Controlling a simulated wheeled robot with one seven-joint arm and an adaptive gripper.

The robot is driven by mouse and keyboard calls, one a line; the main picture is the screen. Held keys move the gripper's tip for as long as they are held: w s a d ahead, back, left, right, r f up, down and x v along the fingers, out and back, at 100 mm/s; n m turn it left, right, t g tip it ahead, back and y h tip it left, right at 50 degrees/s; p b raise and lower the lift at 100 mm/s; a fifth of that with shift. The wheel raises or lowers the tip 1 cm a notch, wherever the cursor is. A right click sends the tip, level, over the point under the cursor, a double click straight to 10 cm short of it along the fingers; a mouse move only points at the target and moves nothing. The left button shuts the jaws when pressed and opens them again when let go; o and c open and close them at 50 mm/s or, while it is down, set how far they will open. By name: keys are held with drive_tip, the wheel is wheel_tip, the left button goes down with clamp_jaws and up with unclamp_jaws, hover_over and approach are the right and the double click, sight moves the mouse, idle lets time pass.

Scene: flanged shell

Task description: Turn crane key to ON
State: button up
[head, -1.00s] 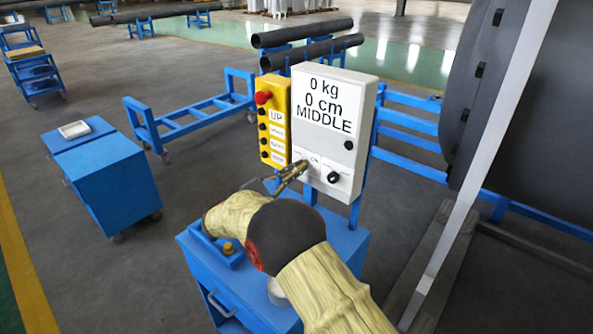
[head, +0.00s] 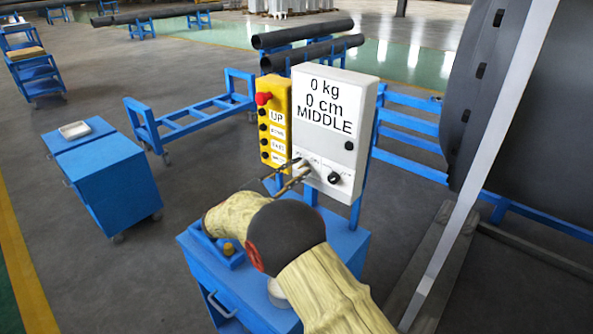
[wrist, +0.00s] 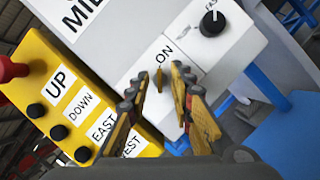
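The white control box (head: 318,91) reads "0 kg, 0 cm, MIDDLE". In the wrist view, the small brass-coloured key (wrist: 159,80) stands on its lower panel near the "ON" label (wrist: 164,55). My gripper (head: 298,171) is in front of the box's lower left part, at key height. In the wrist view my gripper (wrist: 160,77) is open, with its fingertips apart on either side of the key. I see a gap on both sides, so it does not look clamped. In the head view the key is too small to make out clearly.
A yellow button box (head: 273,122) with a red stop button (head: 263,98) is fixed close on the left. A black knob (head: 334,178) sits right of the key. A blue cabinet (head: 345,246) is below. A large dark cylinder (head: 500,90) stands at right.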

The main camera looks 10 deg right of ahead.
drive_tip(key=v, duration=1.2)
drive_tip(key=s+d+r+m+g+y, duration=0.1)
drive_tip(key=s+d+r+g+y, duration=0.15)
drive_tip(key=d, duration=0.25)
drive_tip(key=s+d+r+m+g+y, duration=0.1)
drive_tip(key=s+d+g, duration=0.15)
drive_tip(key=d, duration=0.35)
drive_tip(key=s+d+m+g+y, duration=0.25)
drive_tip(key=s+d+y, duration=0.4)
drive_tip(key=s, duration=0.55)
drive_tip(key=s+a+m+t+y, duration=0.3)
drive_tip(key=s+m+y, duration=0.1)
drive_tip(key=s, duration=0.6)
drive_tip(key=s+a+m+t+y+p, duration=0.1)
drive_tip(key=s+a+m+t+y, duration=0.2)
drive_tip(key=s+y, duration=0.3)
drive_tip(key=s+m, duration=0.1)
drive_tip(key=s, duration=0.3)
drive_tip(key=shift+a+f, duration=0.2)
drive_tip(key=shift+f, duration=0.2)
drive_tip(key=shift+o, duration=0.2)
drive_tip(key=shift+s, duration=0.1)
